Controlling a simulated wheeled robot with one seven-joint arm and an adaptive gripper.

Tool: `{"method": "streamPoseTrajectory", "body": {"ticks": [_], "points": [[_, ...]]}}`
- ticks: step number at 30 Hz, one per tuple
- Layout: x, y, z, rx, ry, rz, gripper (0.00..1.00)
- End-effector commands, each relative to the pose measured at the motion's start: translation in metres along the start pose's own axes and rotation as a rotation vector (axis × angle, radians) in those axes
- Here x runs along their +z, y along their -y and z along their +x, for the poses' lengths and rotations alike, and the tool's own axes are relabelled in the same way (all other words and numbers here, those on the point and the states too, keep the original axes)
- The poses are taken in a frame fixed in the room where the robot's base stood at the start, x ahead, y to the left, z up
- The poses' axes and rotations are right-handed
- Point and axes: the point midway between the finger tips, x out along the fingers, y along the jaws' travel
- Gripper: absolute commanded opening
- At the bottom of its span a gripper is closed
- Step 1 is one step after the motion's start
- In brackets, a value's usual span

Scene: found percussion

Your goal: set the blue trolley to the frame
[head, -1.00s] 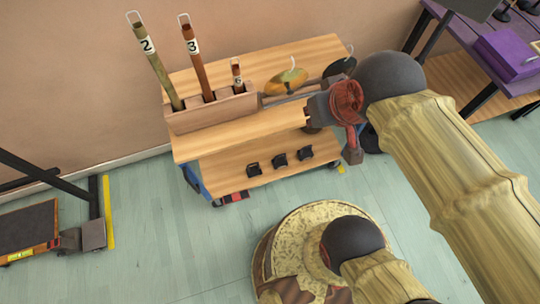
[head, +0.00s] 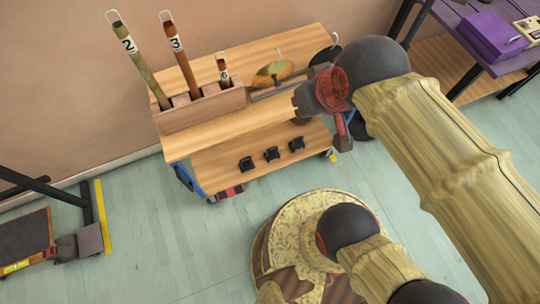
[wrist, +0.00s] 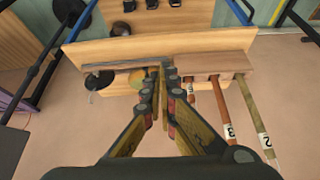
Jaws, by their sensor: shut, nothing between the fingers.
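The blue trolley (head: 238,138) has pale wooden shelves, blue side frames and a red-and-black wheel area low at its left. It stands upright near the wall and also shows upside down in the wrist view (wrist: 120,52). A black frame (head: 83,200) stands at the far left, partly cut off, across a stretch of floor from the trolley. My gripper (wrist: 163,72) is shut and empty at the grey rail (wrist: 115,66) on the trolley's top. I cannot tell whether it touches. In the head view my gripper (head: 310,97) overlaps the trolley's right end, its fingertips partly hidden.
A wooden box (head: 205,108) on the trolley holds numbered tubes; cymbals (head: 273,74) and black clips (head: 272,154) are also on it. Yellow tape (head: 103,216) lies beside the frame. A purple table (head: 460,45) stands at upper right. Floor between trolley and frame is clear.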

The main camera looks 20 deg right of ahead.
Motion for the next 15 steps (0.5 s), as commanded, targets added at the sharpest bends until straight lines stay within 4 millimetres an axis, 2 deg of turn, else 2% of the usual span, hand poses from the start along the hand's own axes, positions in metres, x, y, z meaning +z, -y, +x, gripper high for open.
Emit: {"method": "streamPoseTrajectory", "body": {"ticks": [7, 15], "points": [[0.0000, 0.0000, 0.0000, 0.000, 0.000, 0.000, 0.01], [0.0000, 0.0000, 0.0000, 0.000, 0.000, 0.000, 0.16]]}}
